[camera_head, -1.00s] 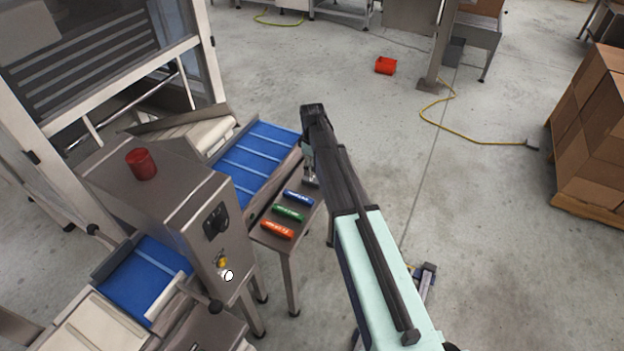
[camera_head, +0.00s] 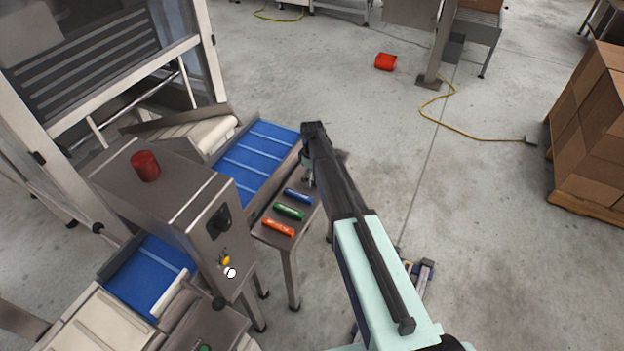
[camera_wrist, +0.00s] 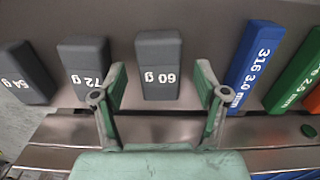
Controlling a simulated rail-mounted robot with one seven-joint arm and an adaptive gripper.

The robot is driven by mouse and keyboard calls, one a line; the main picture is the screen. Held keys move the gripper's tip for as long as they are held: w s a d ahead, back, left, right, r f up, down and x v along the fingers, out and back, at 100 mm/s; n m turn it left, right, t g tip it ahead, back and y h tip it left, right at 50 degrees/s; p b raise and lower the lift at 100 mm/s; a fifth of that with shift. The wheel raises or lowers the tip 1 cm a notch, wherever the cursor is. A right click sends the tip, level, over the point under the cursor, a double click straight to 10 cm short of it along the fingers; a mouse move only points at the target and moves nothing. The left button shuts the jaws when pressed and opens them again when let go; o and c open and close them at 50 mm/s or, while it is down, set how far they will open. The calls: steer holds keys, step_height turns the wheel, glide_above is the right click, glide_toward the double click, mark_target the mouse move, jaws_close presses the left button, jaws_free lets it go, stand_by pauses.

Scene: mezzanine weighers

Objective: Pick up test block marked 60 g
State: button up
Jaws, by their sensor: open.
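The test block marked 60 g (camera_wrist: 159,62) is a dark grey block with white lettering, upper middle in the wrist view. My gripper (camera_wrist: 160,88) is open in that view, one green finger on each side of this block's near end. Contact between fingers and block cannot be told. To its left lie two like grey blocks, one marked 72 g (camera_wrist: 84,68) and one marked 54 g (camera_wrist: 24,72). In the head view my gripper (camera_head: 308,172) is small and partly hidden under my arm at the small table (camera_head: 268,238), and the grey blocks are hidden there.
Right of the 60 g block lie a blue bar (camera_wrist: 256,58) marked 316 3.0 mm, a green bar (camera_wrist: 298,76) and an orange bar (camera_head: 278,227). The metal weigher housing (camera_head: 165,200) and blue conveyor (camera_head: 250,165) stand left of the table. Open floor is to the right.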

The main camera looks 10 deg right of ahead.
steer(key=c, duration=1.2)
steer(key=shift+c, duration=0.2)
